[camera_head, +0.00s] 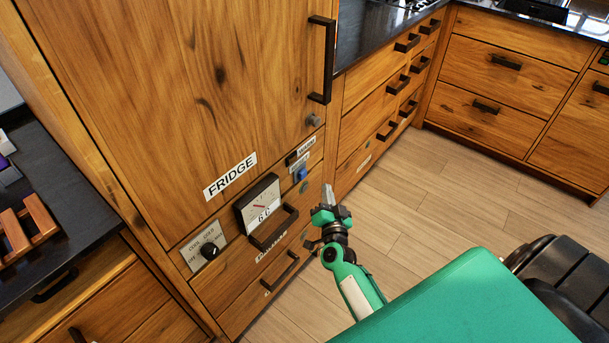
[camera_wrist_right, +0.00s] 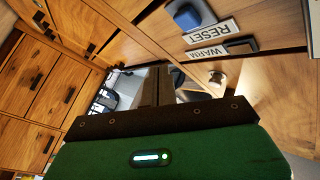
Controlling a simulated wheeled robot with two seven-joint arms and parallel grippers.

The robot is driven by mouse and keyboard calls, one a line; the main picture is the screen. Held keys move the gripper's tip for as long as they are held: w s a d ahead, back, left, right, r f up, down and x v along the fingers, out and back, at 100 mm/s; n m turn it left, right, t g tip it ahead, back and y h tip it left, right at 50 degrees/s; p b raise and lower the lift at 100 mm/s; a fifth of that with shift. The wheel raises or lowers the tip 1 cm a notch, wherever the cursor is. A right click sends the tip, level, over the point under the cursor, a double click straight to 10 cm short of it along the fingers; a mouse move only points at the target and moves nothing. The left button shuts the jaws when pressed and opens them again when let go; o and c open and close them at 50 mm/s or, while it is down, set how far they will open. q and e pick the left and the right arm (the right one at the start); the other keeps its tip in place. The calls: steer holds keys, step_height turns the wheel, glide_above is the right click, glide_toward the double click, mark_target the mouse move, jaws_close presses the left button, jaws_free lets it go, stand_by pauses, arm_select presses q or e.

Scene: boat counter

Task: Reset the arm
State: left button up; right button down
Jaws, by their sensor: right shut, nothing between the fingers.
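My right gripper (camera_head: 328,195) is in front of the fridge cabinet's lower panel, near a blue button (camera_head: 300,174). Its fingers are together and hold nothing. In the right wrist view the shut fingers (camera_wrist_right: 158,88) point towards the wooden front. The blue button (camera_wrist_right: 184,15) shows there beside a RESET label (camera_wrist_right: 211,33), with a WARM label (camera_wrist_right: 207,54) next to it. I cannot tell the exact gap between the fingertips and the panel. My left gripper is not in view.
The wooden FRIDGE door (camera_head: 190,90) has a black handle (camera_head: 321,60). Below it are a gauge (camera_head: 262,205) and a black knob (camera_head: 210,251). Drawers with black handles line the right and back. A dark counter (camera_head: 50,235) is at left. The plank floor (camera_head: 430,190) is clear.

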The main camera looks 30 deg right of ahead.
stand_by(0.3)
